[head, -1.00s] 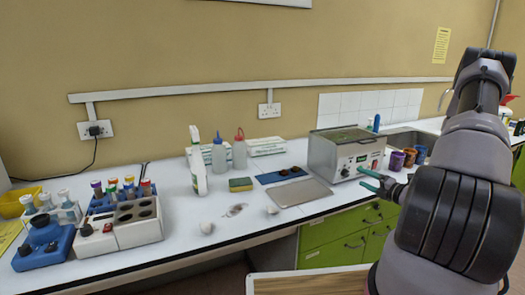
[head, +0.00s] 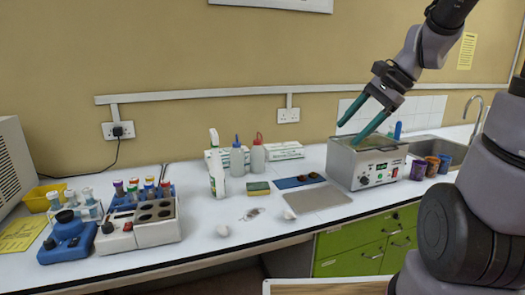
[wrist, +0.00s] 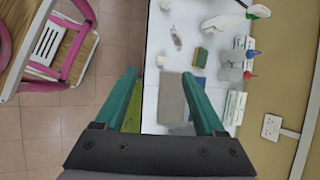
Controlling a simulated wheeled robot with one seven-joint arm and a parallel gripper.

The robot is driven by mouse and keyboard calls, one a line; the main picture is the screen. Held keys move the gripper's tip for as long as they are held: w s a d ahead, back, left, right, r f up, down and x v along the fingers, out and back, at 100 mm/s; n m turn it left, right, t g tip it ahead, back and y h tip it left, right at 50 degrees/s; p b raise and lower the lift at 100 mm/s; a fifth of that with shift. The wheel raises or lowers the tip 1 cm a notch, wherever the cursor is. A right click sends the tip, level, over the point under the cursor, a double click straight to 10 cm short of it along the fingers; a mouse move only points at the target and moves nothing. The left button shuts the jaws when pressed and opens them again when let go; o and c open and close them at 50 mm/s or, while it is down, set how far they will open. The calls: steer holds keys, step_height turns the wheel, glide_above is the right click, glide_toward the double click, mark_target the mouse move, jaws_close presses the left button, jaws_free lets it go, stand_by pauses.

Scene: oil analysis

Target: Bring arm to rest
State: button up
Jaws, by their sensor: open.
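My gripper (head: 358,126) is open, with two teal fingers spread apart and nothing between them. In the head view it hangs above the metal water bath (head: 366,161) at the right part of the bench, with its fingers pointing down and left. My arm comes in from the right edge and bends over at the top. In the wrist view the gripper (wrist: 162,105) shows both teal fingers apart, over the bench edge, with floor on the left.
The white bench (head: 250,212) holds a tube rack (head: 140,192), a blue device (head: 70,238), wash bottles (head: 237,160), a sponge (head: 258,188) and a grey plate (head: 318,197). Coloured cups (head: 432,166) stand right of the bath. A pink chair (wrist: 65,45) stands on the floor.

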steer(key=s+d+r+n+t+h, duration=0.3)
steer(key=s+r+n+t+h, duration=0.1)
steer(key=s+r+n, duration=0.3)
steer(key=shift+s+r+n+t+h, duration=0.35)
steer(key=shift+r+n, duration=0.25)
steer(key=shift+n, duration=0.4)
steer(key=shift+w, duration=0.1)
stand_by(0.6)
